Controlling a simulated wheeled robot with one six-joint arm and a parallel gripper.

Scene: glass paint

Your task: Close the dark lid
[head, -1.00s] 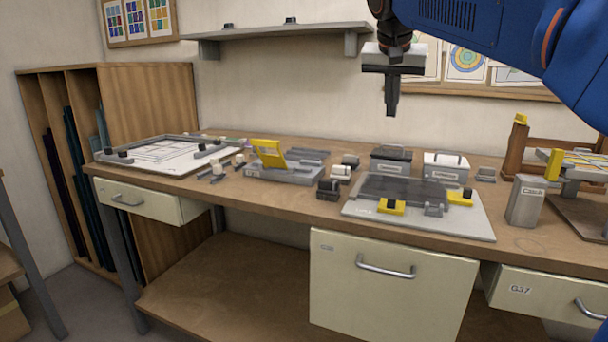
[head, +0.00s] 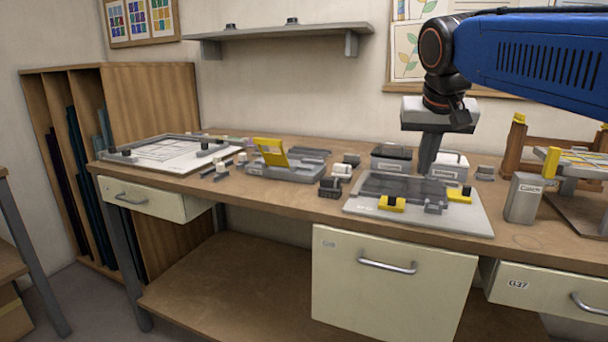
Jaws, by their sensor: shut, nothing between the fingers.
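A grey box with a dark lid (head: 392,152) stands toward the back of the bench. The dark lid lies across the box top, and I cannot tell whether it is fully seated. To its right is a similar box with a white lid (head: 455,158), partly hidden behind my gripper. My gripper (head: 425,172) is shut and empty, pointing down. In the picture its tips are right of the dark-lidded box, in front of the white-lidded one and just above the rear edge of a dark flat panel (head: 385,186). I cannot tell whether they touch anything.
The dark panel lies on a pale board (head: 475,222) with yellow clamps (head: 391,204). A grey canister (head: 523,198) and a wooden rack stand at the right. A grey tray (head: 290,172) with an upright yellow flap sits left of centre. The front bench strip is clear.

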